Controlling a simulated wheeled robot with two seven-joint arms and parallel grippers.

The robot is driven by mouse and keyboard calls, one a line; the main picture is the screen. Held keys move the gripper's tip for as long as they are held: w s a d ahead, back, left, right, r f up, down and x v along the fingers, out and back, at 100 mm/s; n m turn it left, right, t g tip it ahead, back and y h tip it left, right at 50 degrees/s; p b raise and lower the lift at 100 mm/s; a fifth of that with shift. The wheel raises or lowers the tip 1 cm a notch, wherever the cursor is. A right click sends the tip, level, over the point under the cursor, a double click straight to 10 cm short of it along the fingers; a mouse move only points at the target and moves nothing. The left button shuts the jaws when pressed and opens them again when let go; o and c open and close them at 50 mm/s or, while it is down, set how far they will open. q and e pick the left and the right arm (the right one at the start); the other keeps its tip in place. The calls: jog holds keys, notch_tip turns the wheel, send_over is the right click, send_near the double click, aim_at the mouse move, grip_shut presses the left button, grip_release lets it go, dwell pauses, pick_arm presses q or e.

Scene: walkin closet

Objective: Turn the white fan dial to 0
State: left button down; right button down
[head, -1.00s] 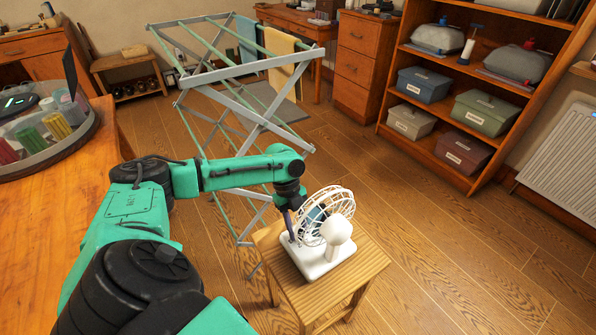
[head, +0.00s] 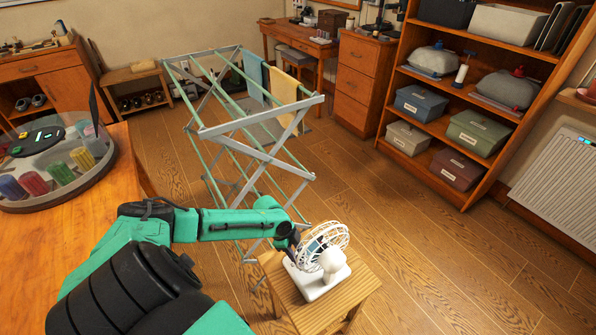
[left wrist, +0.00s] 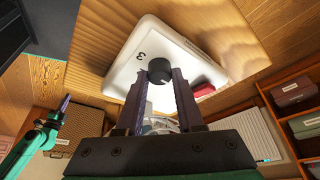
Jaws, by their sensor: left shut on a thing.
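The white fan (head: 334,259) stands upright on a small wooden stool (head: 300,311) in the head view. In the left wrist view its white base (left wrist: 165,38) carries a round black dial (left wrist: 159,70), with a printed "3" beside it. My left gripper (left wrist: 159,78) has a finger on either side of the dial and is shut on it. In the head view the left fingertips and dial are hidden by the fan. A thin dark tip of my right gripper (left wrist: 62,106) seems to show in the left wrist view; its jaws are unclear.
A red part (left wrist: 203,89) sits on the fan base beside the right-hand finger. A folding drying rack (head: 250,140) stands close behind my left arm. A wooden counter (head: 125,170) is at left. Shelves with boxes (head: 420,103) and a radiator (head: 560,185) are at right. Floor right of the stool is clear.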

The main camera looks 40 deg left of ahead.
pick_arm(q)
jog(key=shift+n, duration=0.3)
jog(key=c, duration=0.5)
grip_release()
jog(key=p+v, duration=0.1)
jog(key=v, duration=0.6)
jog(key=p+v, duration=0.1)
jog(key=v, duration=0.6)
jog(key=shift+s+d+r+p, duration=0.1)
jog(key=shift+d+r+p, duration=0.05)
jog(key=shift+r+p, duration=0.15)
